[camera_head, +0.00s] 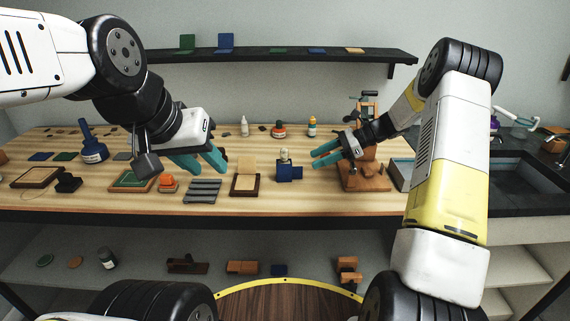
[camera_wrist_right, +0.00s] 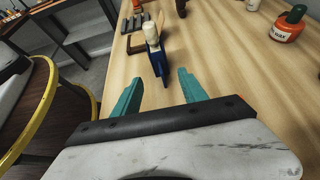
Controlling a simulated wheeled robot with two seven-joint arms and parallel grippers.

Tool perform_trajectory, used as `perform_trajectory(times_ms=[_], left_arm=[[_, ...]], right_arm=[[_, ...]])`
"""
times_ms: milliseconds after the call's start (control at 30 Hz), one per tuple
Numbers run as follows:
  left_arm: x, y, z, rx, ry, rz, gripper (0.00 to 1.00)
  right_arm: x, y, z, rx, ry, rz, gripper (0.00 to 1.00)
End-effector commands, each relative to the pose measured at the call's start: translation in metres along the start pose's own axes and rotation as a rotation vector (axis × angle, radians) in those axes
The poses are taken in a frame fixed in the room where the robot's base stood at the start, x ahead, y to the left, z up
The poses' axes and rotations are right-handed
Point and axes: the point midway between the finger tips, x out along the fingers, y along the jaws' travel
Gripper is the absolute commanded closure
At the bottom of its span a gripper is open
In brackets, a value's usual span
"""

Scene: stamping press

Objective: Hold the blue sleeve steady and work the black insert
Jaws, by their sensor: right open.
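A small blue block-shaped thing (camera_head: 285,174) with a cream knob on top stands upright near the middle of the table; I take it for the blue sleeve. It also shows in the right wrist view (camera_wrist_right: 156,58), ahead of the fingertips and between their lines. I cannot make out a black insert in it. My right gripper (camera_head: 314,158) is open and empty, to the right of the blue sleeve and apart from it; its two teal fingers also show in the right wrist view (camera_wrist_right: 160,75). My left gripper (camera_head: 209,171) has its teal fingers spread, empty, above the table to the left of the sleeve.
A wooden stamping press (camera_head: 366,178) stands behind and right of my right gripper. A grey ridged pad (camera_head: 203,190), an orange stamp (camera_head: 168,183) and an open wooden box (camera_head: 245,184) lie left of the sleeve. Bottles stand behind it.

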Motion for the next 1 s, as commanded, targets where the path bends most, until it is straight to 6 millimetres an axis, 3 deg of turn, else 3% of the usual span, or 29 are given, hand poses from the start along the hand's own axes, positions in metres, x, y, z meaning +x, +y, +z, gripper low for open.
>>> perform_trajectory(times_ms=[600,1000], left_arm=[[0.0,0.0,0.0,0.0,0.0,0.0,0.64],[0.0,0.0,0.0,0.0,0.0,0.0,0.64]], right_arm=[[0.081,0.001,0.001,-0.002,0.001,0.004,0.5],[0.097,0.001,0.0,-0.002,0.001,0.002,0.5]])
